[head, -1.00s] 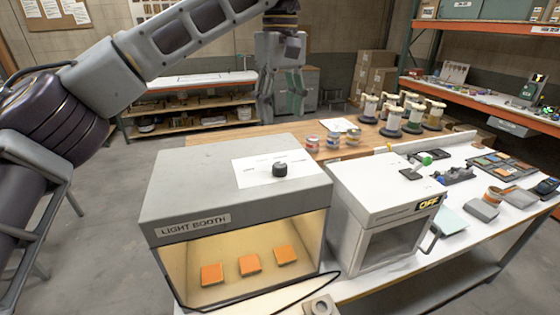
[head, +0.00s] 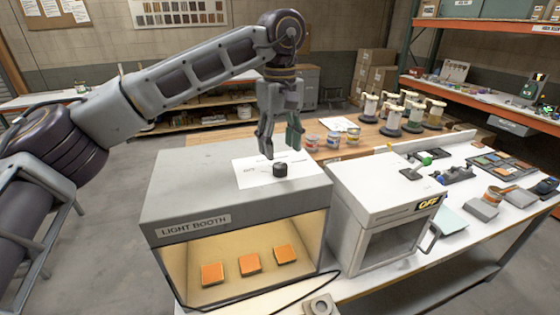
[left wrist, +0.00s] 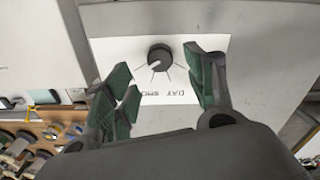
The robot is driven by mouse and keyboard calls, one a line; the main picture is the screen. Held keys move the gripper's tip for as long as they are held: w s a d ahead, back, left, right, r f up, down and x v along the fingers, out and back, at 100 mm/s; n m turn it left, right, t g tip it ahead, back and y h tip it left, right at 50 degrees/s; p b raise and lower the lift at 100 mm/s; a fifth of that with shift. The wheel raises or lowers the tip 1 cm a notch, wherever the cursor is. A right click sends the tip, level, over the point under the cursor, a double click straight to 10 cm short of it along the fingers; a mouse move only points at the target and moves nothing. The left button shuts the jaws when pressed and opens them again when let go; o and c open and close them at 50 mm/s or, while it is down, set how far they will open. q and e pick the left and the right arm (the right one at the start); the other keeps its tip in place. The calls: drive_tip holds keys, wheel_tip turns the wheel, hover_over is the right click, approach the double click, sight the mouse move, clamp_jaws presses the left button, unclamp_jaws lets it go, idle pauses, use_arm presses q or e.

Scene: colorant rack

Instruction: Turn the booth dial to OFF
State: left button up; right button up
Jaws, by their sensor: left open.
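The light booth (head: 185,205) is a grey box with a lit, open front on the workbench. Its black dial (head: 280,170) sits on a white label plate (head: 250,178) on the booth top. In the left wrist view the dial (left wrist: 159,57) shows with thin marks around it and partly readable printing; I cannot tell which mark it points to. My left gripper (head: 281,150) is open and empty, pointing down just above and behind the dial in the head view. In the left wrist view its green-padded fingers (left wrist: 165,85) spread on both sides, with the dial beyond the tips. My right gripper is not in view.
Several orange blocks (head: 249,264) lie inside the booth. A white box marked OFF (head: 375,190) stands close on its right. A black cable (head: 285,296) runs along the front.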

sight(280, 165)
use_arm(q)
drive_tip(key=shift+f+p, duration=0.45)
drive_tip(key=shift+f, duration=2.3)
drive_tip(key=c, duration=1.1)
drive_tip(key=shift+o, duration=0.2)
